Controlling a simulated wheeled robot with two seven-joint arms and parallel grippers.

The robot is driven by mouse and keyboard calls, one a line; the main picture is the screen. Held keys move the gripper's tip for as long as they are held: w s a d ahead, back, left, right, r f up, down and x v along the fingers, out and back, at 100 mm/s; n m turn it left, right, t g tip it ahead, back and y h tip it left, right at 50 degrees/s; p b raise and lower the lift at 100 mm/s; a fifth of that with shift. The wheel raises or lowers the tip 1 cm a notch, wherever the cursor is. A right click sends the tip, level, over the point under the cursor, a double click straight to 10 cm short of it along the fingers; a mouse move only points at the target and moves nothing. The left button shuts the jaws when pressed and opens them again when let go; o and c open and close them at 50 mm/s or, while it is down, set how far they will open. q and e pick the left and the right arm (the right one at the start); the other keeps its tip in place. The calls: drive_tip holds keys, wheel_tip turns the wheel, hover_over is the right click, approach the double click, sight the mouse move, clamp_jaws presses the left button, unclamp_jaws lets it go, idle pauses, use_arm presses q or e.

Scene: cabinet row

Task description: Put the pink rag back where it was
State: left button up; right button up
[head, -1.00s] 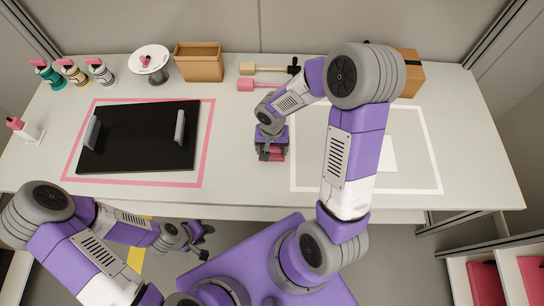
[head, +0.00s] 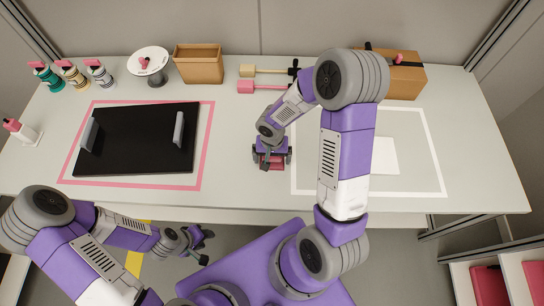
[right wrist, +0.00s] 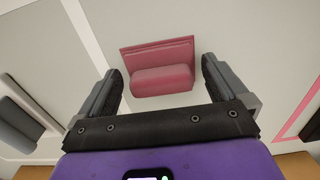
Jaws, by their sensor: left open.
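The pink rag (right wrist: 162,68) looks like a thick pink roll on a flat pink piece and lies on the table. In the head view it shows only partly (head: 274,165), under my right gripper. My right gripper (right wrist: 161,78) is open, with one finger on each side of the rag and a gap on both sides. In the head view the right gripper (head: 272,158) is low over the table near its front edge. My left gripper (head: 202,245) is open and empty, in front of the table and away from the rag.
A black board with two grey handles (head: 150,140) lies inside a pink tape outline at left. A white tape outline (head: 437,150) is at right, partly behind my right arm. Bottles, a round stand (head: 148,62), an open wooden box (head: 198,65), two mallet-like tools and a cardboard box (head: 405,80) line the back.

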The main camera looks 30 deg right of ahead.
drive_tip(key=shift+r+p, duration=0.25)
drive_tip(key=shift+p, duration=0.05)
wheel_tip(320, 180, up, 12)
drive_tip(key=p, duration=0.3)
drive_tip(key=shift+f, duration=0.1)
idle(0.4)
